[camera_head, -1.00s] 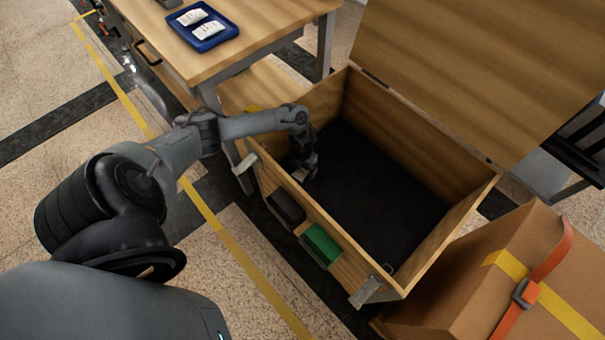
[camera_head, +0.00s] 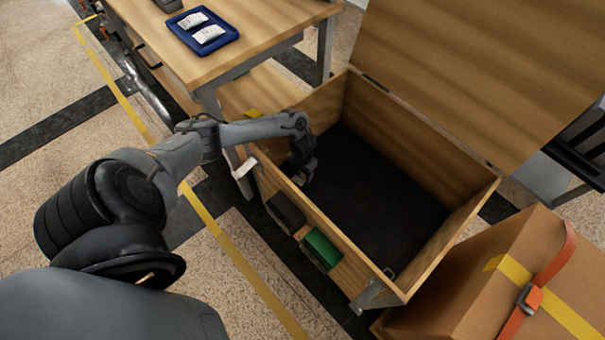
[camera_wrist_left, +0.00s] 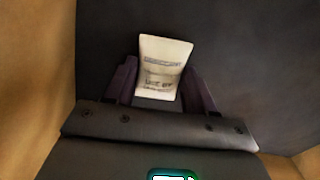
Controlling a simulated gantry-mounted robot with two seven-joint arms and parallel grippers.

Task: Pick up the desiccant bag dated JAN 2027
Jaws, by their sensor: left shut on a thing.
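My left gripper (camera_head: 303,172) reaches down into the open wooden crate (camera_head: 440,232), near its left end. In the left wrist view my left gripper (camera_wrist_left: 155,82) is shut on a white desiccant bag (camera_wrist_left: 164,62), which stands up between the two dark fingers. The bag has dark printed lines, too blurred for me to read a date. In the head view the bag is not clear, as the gripper hides it. Two more white bags, one (camera_head: 193,19) behind the other (camera_head: 208,34), lie in a blue tray (camera_head: 218,44) on the wooden table. My right gripper is not in view.
The crate's dark floor (camera_head: 375,195) looks clear, and its lid (camera_head: 480,70) stands open at the back. A black box (camera_head: 286,213) and a green box (camera_head: 321,250) sit along the crate's front side. A strapped cardboard box (camera_head: 480,280) stands at the right.

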